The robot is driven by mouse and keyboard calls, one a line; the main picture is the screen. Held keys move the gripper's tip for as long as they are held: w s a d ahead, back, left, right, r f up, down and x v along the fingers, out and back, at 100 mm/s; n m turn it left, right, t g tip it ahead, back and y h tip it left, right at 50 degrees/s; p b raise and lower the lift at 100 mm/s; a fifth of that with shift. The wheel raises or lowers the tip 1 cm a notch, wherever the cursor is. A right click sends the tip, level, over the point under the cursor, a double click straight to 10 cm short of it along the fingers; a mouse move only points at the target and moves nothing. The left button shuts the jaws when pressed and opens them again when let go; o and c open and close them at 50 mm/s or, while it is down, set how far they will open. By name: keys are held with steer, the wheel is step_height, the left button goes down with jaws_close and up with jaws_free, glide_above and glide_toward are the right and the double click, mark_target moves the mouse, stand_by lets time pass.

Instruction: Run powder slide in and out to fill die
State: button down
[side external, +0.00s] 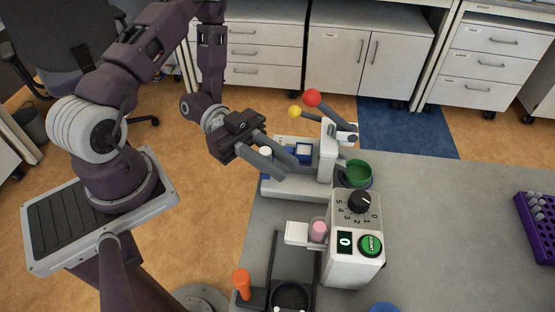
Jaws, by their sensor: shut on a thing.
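The white tablet press (325,160) stands at the back left part of the grey bench. A small blue-and-white square part (304,151), seemingly the powder slide's hopper, sits on its deck. A white knob-like piece (265,152) shows between the fingers, with blue below it. My gripper (290,170) reaches over the press's left side, its two dark fingers pointing right and down. It is shut on the powder slide, though the fingers hide the contact. The die is hidden, so its fill cannot be told.
Levers with a red ball (312,98) and yellow ball (295,112) rise above the press. A green bowl (357,173) stands at its right. In front are a tester (352,240) with a pink piece (319,229) and an orange-handled device (241,282). A purple rack (537,220) stands right.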

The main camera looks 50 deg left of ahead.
steer(key=shift+w, duration=0.15)
stand_by(0.8)
steer(key=shift+w+d, duration=1.65)
steer(key=shift+d, duration=0.05)
steer(key=c, duration=1.3)
jaws_free()
steer(key=shift+o, duration=0.2)
steer(key=a, duration=0.3)
steer(key=s+a, duration=0.1)
steer(key=a, duration=0.2)
steer(key=shift+s+a, duration=0.15)
steer(key=shift+a, duration=0.05)
steer(key=shift+s+a, duration=0.1)
steer(key=shift+a, duration=0.15)
steer(key=shift+r, duration=0.15)
